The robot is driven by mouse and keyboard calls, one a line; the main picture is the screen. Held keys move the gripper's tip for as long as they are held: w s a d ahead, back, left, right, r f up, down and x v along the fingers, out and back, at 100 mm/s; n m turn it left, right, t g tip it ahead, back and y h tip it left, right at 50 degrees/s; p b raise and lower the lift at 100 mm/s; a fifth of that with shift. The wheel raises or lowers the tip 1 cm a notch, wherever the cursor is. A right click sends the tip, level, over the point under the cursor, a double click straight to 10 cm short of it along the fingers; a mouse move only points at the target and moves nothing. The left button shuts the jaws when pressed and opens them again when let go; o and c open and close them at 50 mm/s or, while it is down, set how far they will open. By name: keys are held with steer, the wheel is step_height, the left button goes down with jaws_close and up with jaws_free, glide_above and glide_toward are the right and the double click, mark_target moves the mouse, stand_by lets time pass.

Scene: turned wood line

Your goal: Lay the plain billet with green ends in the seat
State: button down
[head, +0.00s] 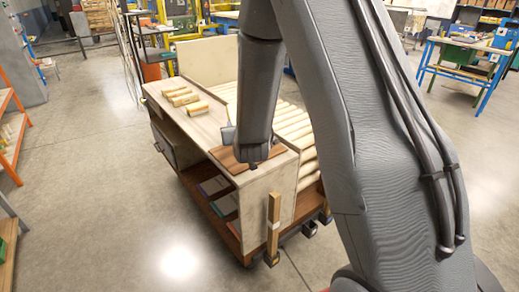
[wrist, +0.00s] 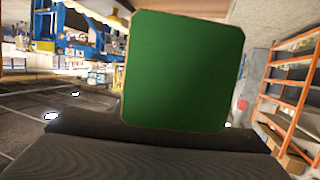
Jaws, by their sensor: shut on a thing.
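A billet with a flat green end (wrist: 185,70) fills the middle of the wrist view, its square end facing the camera. My gripper (head: 249,150) is shut on this billet. In the head view my arm hides the held billet and most of the gripper, which is at the near end of the wooden bench (head: 205,127). A dark brown wooden plate (head: 226,158) lies on the bench top under and around the gripper's end. I cannot tell the seat itself, or whether the billet touches anything.
Several pale billets (head: 180,97) lie on the bench top towards the back. A rack of pale round lengths (head: 292,125) runs along the right side. Orange shelving (head: 10,115) stands at the left. The floor in front is clear.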

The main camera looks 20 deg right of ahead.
steer(key=shift+w+r+m+g+h, duration=0.2)
steer(key=shift+w+m+h, duration=0.25)
steer(key=shift+h, duration=0.15)
steer(key=shift+w+r+m+g+h, duration=0.15)
steer(key=shift+w+m+h, duration=0.15)
steer(key=shift+m+h, duration=0.25)
steer(key=shift+w+d+m+g+h, duration=0.15)
steer(key=shift+m+g+h, duration=0.1)
steer(key=shift+m+h, duration=0.6)
steer(key=shift+f+h, duration=0.15)
steer(key=shift+h, duration=0.25)
steer(key=shift+m+g, duration=0.25)
steer(key=shift+g, duration=0.05)
steer(key=shift+f+p, duration=1.25)
steer(key=shift+f, duration=3.7)
steer(key=shift+f, duration=0.15)
steer(key=c, duration=1.2)
jaws_free()
